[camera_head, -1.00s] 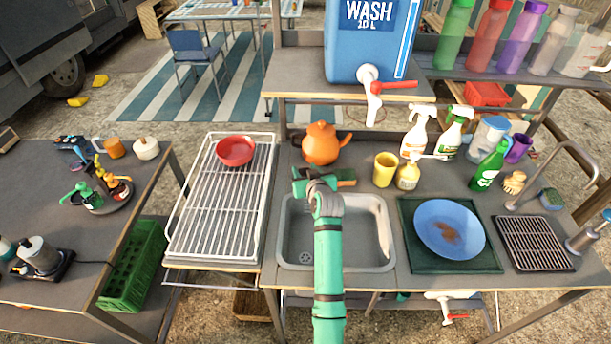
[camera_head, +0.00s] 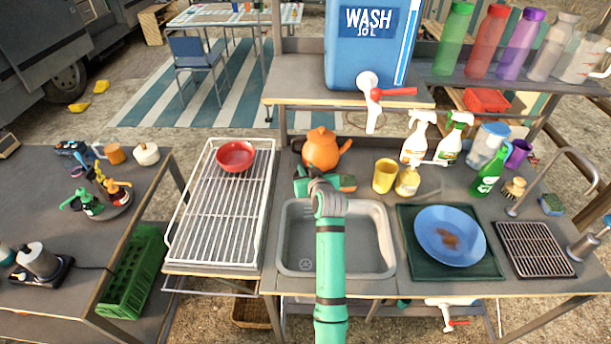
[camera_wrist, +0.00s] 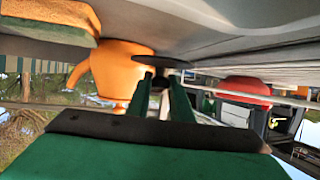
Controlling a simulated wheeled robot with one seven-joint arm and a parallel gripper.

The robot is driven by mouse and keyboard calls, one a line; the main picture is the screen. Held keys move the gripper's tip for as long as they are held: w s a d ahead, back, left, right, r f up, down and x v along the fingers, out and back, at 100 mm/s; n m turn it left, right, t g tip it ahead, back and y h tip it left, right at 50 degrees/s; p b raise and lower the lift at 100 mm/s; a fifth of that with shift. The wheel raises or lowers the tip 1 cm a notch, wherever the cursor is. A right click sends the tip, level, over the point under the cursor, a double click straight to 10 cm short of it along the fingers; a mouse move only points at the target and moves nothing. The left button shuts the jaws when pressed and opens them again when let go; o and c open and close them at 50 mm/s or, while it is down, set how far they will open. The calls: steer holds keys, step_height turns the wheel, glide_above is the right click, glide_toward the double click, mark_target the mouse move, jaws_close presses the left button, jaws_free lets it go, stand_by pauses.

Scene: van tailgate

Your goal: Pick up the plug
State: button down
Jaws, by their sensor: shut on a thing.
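The plug (camera_wrist: 162,62) is a dark round disc with a short stem, seen in the wrist view between my two green fingertips. My gripper (camera_wrist: 162,84) is shut on its stem. The disc is close to the grey counter, which appears at the top of this upside-down view. I cannot tell whether they touch. In the head view my gripper (camera_head: 301,182) is just behind the sink, in front of the orange kettle. The plug cannot be made out there.
The orange kettle (camera_head: 321,149) stands close behind my gripper, and a sponge (camera_head: 347,183) lies just to its right. The sink (camera_head: 291,240) is empty. A white rack (camera_head: 216,215) with a red bowl (camera_head: 236,157) is on the left. A yellow cup (camera_head: 384,176) stands to the right.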

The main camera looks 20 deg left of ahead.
steer(key=s+d+r, duration=0.1)
steer(key=s+r, duration=0.8)
steer(key=s, duration=0.4)
steer(key=shift+s+d+r, duration=0.15)
steer(key=shift+s+d, duration=0.1)
